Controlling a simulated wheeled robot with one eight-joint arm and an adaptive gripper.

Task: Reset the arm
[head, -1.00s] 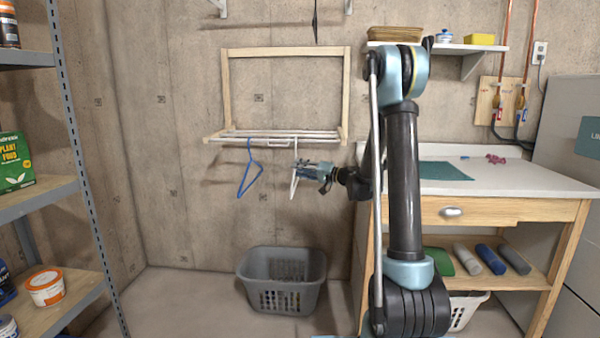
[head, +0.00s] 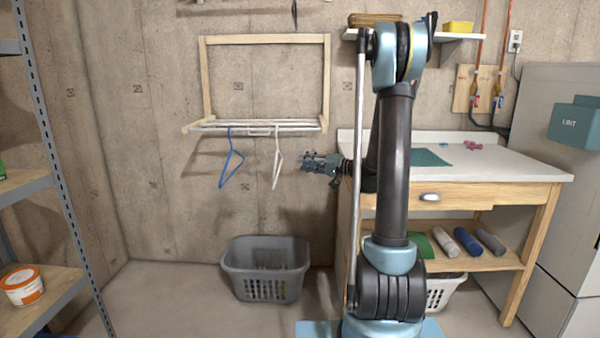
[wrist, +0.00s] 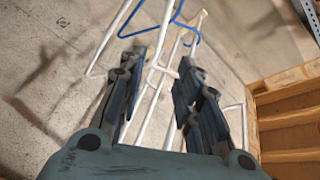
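My gripper (head: 306,160) is in front of the concrete wall, pointing left, a short gap to the right of the white hanger (head: 277,165). In the wrist view its two dark fingers (wrist: 162,62) stand apart with nothing held between them. The white hanger and a blue hanger (head: 231,165) hang from the wall drying rack (head: 204,85). White bars and part of a blue hanger (wrist: 180,22) show beyond the fingers in the wrist view.
A grey laundry basket (head: 265,285) stands on the floor below the rack. A wooden workbench (head: 480,192) is at the right behind my arm, with a wall shelf above it. A metal shelving unit (head: 62,185) is at the left.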

